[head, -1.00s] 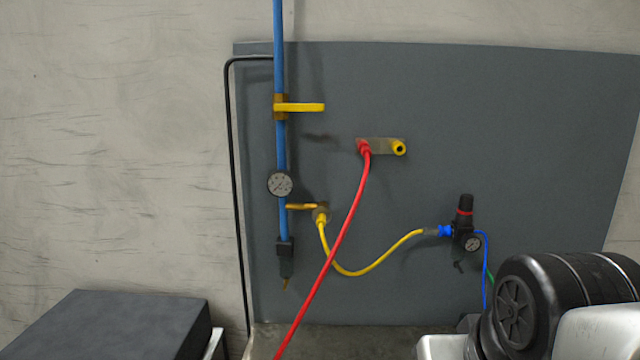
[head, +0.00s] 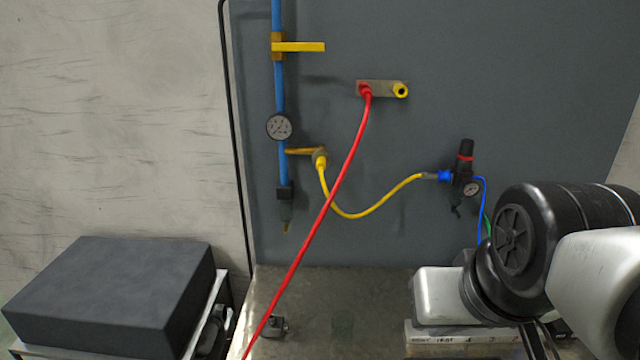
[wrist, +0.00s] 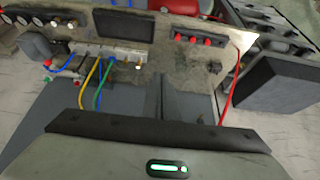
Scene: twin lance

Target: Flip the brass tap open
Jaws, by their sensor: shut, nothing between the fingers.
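In the head view a vertical blue pipe (head: 279,92) runs down the grey wall panel. Near its top sits a brass tap body (head: 277,45) with a flat yellow lever (head: 302,47). The lever points level to the right, square across the pipe. Lower on the pipe, below a round gauge (head: 279,126), a short brass-coloured branch (head: 302,151) leads to a fitting with a yellow hose (head: 352,214). My arm shows at the lower right, well away from the tap. The tap is not recognisable in the wrist view.
A red hose (head: 318,222) hangs from a bracket (head: 380,88) across the panel to the bench (head: 345,290). A black regulator (head: 465,168) is at the right. A dark block (head: 115,295) stands at lower left. The wrist view shows a cluttered panel with coloured hoses (wrist: 98,85).

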